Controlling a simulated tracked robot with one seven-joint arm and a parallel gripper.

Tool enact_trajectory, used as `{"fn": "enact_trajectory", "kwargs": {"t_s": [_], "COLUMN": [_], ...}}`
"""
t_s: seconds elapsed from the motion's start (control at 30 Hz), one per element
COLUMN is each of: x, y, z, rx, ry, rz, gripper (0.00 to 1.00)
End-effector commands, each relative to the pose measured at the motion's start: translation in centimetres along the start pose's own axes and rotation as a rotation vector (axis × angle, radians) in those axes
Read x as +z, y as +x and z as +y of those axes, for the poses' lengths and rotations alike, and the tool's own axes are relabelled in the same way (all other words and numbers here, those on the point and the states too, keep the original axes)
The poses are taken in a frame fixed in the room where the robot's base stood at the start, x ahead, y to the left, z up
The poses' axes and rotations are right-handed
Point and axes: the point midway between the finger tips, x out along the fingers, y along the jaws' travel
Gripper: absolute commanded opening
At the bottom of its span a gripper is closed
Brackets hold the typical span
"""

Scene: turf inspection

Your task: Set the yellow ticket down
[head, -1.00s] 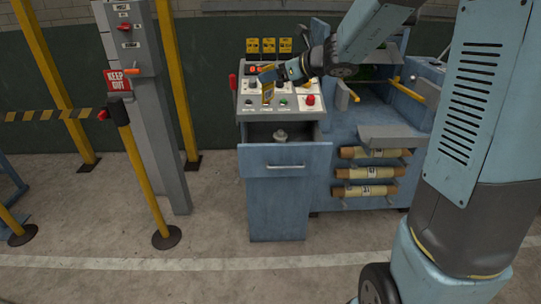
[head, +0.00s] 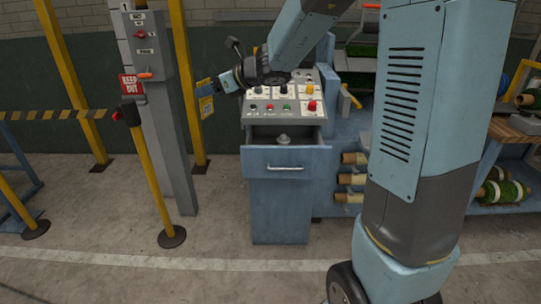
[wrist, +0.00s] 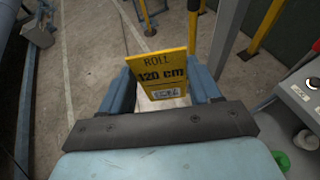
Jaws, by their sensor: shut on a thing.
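The yellow ticket (head: 206,106) hangs in my gripper (head: 207,88), left of the control panel (head: 284,107) and in front of a yellow post. In the wrist view the ticket (wrist: 163,58) stands upright between the two blue fingers and reads "ROLL 120 cm", with a small white label near its lower edge. My gripper (wrist: 163,88) is shut on it, and the ticket is in the air, clear of any surface. The ticket's lower end is partly hidden by the gripper in the wrist view.
The blue cabinet's drawer (head: 286,158) is open below the panel, with a small grey object (head: 283,139) inside. A rack with green rolls (head: 500,192) is at right. Floor in front is clear.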

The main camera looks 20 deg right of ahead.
Motion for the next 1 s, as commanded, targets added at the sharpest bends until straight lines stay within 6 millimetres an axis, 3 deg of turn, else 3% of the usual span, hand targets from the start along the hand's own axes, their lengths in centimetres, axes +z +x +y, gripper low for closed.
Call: {"fn": "enact_trajectory", "kwargs": {"t_s": [0.47,0.67,1.0], "x": [-0.6,-5.1,-15.4], "y": [0.1,0.8,0.4], "z": [-0.3,-0.5,-0.2], "rx": [0.01,0.14,0.528], "ry": [-0.004,-0.057,-0.228], "rz": [0.002,0.01,0.008], "gripper": [0.34,0.34,0.34]}}
